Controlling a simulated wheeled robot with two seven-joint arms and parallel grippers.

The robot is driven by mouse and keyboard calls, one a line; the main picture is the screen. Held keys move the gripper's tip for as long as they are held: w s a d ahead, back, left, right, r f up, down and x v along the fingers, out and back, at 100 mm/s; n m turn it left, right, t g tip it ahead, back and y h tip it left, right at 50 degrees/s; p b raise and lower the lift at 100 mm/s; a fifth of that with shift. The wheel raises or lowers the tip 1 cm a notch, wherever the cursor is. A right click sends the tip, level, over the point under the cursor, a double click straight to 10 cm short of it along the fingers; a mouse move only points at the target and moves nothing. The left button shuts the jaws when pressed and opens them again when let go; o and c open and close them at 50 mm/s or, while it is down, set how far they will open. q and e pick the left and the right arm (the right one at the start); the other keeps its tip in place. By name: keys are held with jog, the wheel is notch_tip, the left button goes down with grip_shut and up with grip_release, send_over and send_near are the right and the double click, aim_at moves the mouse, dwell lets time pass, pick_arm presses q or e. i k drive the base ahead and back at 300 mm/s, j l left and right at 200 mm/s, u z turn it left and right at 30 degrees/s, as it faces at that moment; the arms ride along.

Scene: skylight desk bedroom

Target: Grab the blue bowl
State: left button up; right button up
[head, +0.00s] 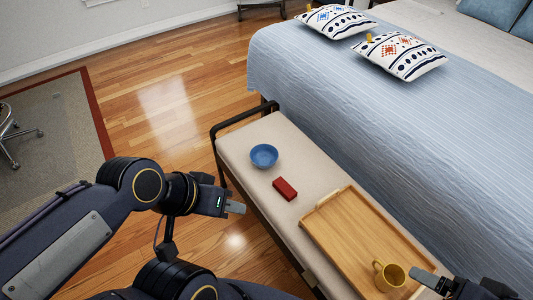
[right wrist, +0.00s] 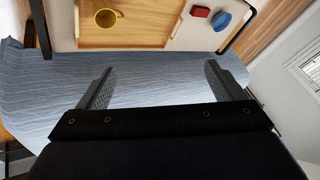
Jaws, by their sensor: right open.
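The blue bowl (head: 264,156) sits upright on the cushioned bench at the foot of the bed, towards the bench's far end. It also shows in the right wrist view (right wrist: 221,21), at the upper right. My left gripper (head: 236,207) is in front of and to the left of the bench, below the bowl in the head view and apart from it; its opening is not clear. My right gripper (right wrist: 157,85) has its two fingers wide apart with nothing between them. In the head view it shows partly at the lower right edge, beside the tray.
On the bench cushion (head: 238,142), a red box (head: 285,189) lies near the bowl. A wooden tray (head: 345,222) holds a yellow mug (head: 389,275). The bench has a dark end rail (head: 243,118). The bed (head: 330,110) stands behind it. Wooden floor (head: 160,110) is clear to the left.

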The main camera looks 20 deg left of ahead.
aim_at(263, 155)
jog(key=i+j+z, duration=0.1)
jog(key=j, duration=0.3)
jog(key=i+j, duration=0.2)
jog(key=j, duration=0.2)
jog(key=i+j+z, duration=0.15)
jog(key=j, duration=0.2)
jog(key=i+j, duration=0.1)
jog(key=j, duration=0.3)
jog(key=i+j+z, duration=0.15)
jog(key=j, duration=0.7)
jog(key=i+z, duration=0.05)
